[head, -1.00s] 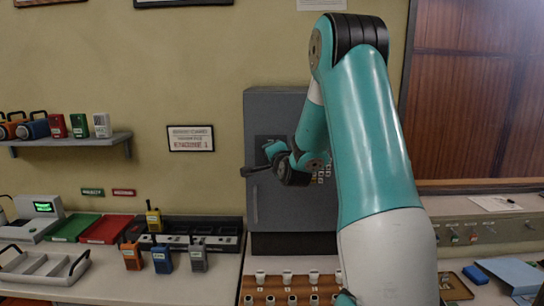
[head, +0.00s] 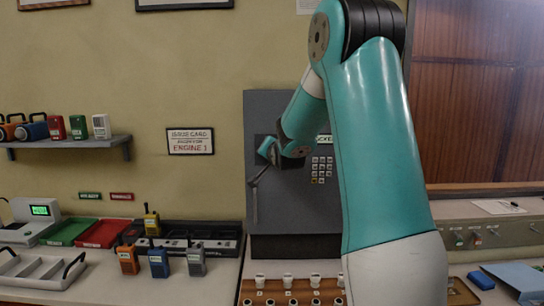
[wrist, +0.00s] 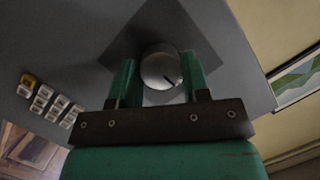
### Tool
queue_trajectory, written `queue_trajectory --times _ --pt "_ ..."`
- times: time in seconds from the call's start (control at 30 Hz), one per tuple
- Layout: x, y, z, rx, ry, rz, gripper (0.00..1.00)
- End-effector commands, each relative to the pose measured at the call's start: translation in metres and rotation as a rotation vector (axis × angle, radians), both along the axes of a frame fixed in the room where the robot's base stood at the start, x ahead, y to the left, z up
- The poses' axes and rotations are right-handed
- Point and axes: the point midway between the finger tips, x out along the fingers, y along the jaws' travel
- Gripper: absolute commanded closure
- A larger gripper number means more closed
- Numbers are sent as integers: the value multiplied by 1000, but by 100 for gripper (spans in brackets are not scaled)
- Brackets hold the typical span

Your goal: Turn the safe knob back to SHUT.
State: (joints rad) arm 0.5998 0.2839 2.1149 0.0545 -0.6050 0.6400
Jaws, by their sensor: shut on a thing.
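The safe (head: 295,215) is a grey upright box against the wall. Its knob (wrist: 161,68) is round and silver, with a dark mark pointing to the lower right in the wrist view. It sits on a darker square plate (wrist: 200,38). My gripper (wrist: 163,75) has its two teal fingers on either side of the knob and is shut on it. In the head view my gripper (head: 268,152) is at the safe's upper left front and hides the knob. I can read no SHUT marking beside the knob.
A shelf (head: 70,142) is at left.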

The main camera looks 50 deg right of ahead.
Motion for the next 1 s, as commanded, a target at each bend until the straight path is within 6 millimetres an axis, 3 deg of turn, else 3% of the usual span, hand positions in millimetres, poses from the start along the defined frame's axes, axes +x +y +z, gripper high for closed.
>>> queue_trajectory --times 0.43,0.47,0.57,1.0 --pt "0 0 0 -7 9 2 81" --pt "0 0 0 -8 8 1 53" --pt "0 0 0 -8 8 1 32" --pt "-10 8 2 -8 6 1 32"
